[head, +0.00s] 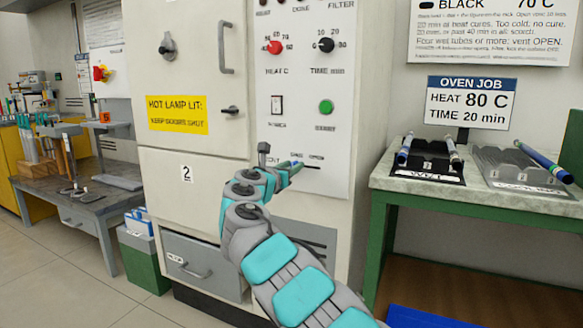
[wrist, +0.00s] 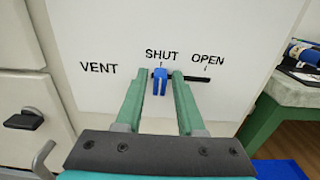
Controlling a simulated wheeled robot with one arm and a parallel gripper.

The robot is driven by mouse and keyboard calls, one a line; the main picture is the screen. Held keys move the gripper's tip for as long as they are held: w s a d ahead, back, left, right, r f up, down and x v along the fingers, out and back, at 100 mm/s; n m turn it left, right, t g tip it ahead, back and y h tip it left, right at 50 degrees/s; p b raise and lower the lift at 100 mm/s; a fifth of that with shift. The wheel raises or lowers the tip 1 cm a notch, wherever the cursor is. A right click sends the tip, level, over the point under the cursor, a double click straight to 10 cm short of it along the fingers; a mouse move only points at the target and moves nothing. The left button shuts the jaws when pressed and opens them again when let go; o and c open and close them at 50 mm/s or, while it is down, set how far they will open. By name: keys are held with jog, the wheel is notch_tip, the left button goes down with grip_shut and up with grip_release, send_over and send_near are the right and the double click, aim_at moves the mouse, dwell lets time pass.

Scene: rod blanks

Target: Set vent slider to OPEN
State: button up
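The blue vent slider knob (wrist: 160,81) sits at the left end of its dark slot (wrist: 197,79), under the word SHUT on the white panel. The word OPEN stands above the slot's right part. My gripper (wrist: 161,74) has its two green fingers apart, one on each side of the knob, with a gap visible on both sides. In the head view my gripper (head: 296,168) is at the lower part of the oven's control panel and hides the knob; the slot's right part shows beside it.
Above the slider are a green button (head: 326,107), a switch (head: 277,105) and red and black dials. A door handle (wrist: 24,119) is at the left in the wrist view. A bench (head: 480,198) with racks of rods stands to the right.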

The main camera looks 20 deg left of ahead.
grip_shut()
dwell(1.1)
